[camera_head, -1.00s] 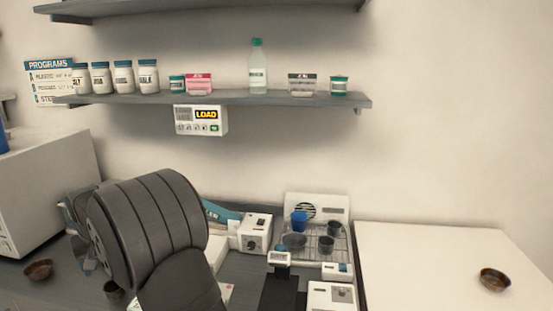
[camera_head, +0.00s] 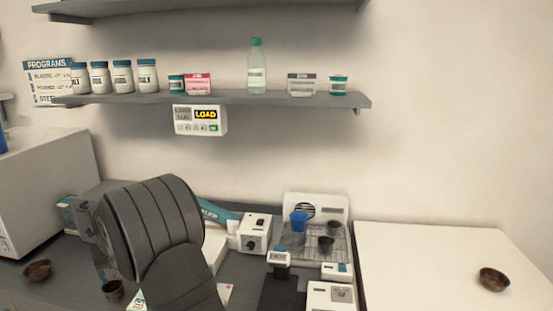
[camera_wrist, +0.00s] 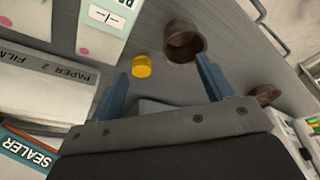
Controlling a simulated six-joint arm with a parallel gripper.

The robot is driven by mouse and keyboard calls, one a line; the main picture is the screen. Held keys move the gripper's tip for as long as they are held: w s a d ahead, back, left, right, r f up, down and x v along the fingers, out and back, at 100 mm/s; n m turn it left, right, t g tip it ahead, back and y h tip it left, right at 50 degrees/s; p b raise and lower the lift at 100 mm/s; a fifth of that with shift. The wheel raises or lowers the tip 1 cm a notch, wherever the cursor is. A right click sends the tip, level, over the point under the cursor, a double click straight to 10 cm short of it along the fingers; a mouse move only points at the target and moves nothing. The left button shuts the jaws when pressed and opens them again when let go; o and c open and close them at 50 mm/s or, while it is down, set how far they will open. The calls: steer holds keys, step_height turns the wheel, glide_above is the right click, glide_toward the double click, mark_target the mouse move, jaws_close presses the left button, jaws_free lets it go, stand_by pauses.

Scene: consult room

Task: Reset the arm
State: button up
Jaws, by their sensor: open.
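My gripper (camera_wrist: 162,95) is open in the wrist view, with its two blue-grey fingers apart and nothing held between them. A brown cup (camera_wrist: 183,42) and a small yellow piece (camera_wrist: 142,66) lie on the grey counter beyond the fingers. In the head view my dark arm hides much of the left counter, and the gripper's fingertips cannot be made out there.
A brown bowl (camera_head: 38,270) and a dark cup (camera_head: 113,291) stand on the left counter. A wire rack (camera_head: 338,243) holds a blue cup (camera_head: 299,221) and dark cups. A brown bowl (camera_head: 493,279) sits on the otherwise clear white surface (camera_head: 430,260). A shelf (camera_head: 215,98) runs above.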

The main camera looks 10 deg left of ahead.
steer(key=w+d+r+m, duration=0.2)
steer(key=w+d, duration=0.3)
steer(key=d, duration=0.5)
steer(key=w+d+r+m+h, duration=0.1)
steer(key=w+d+m, duration=0.1)
steer(key=w+d, duration=0.6)
steer(key=w+d+r+m, duration=0.2)
steer(key=w+d, duration=0.1)
steer(key=d, duration=0.9)
steer(key=d+m+h, duration=0.2)
steer(key=d+m, duration=0.5)
steer(key=d, duration=2.4)
steer(key=shift+w+d+f+t, duration=0.15)
steer(key=shift+w+t, duration=0.15)
steer(key=shift+t, duration=0.1)
